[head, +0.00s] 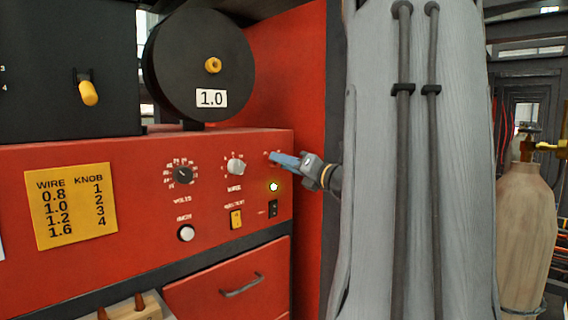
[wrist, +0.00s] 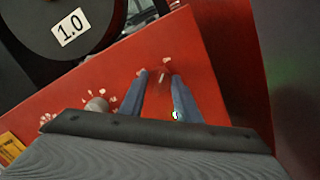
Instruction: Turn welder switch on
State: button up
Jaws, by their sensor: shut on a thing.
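My gripper (head: 272,156) is at the panel's upper right, above the lamp. Its two blue fingers touch or nearly touch the panel, shut on the welder switch, which they mostly hide. In the wrist view, my gripper (wrist: 154,72) has its fingertips a little apart at the red panel, with small pale marks around them. The switch's position cannot be made out. The lamp's glow (wrist: 177,115) shows by the right finger.
A grey-white knob (head: 236,167) and a black volts knob (head: 183,175) sit left of my gripper. A yellow rocker (head: 236,219) and a small black switch (head: 273,209) are lower. A black spool (head: 200,65) marked 1.0 stands above. A gas cylinder (head: 525,230) stands at right.

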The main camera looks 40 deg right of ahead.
jog(key=o, duration=1)
jog(key=shift+o, duration=0.2)
jog(key=s+b, duration=0.2)
jog(key=s, duration=0.5)
jog(key=shift+s+d+f+b, duration=0.3)
jog(key=shift+s+f+b, duration=0.05)
jog(key=shift+s+f, duration=0.05)
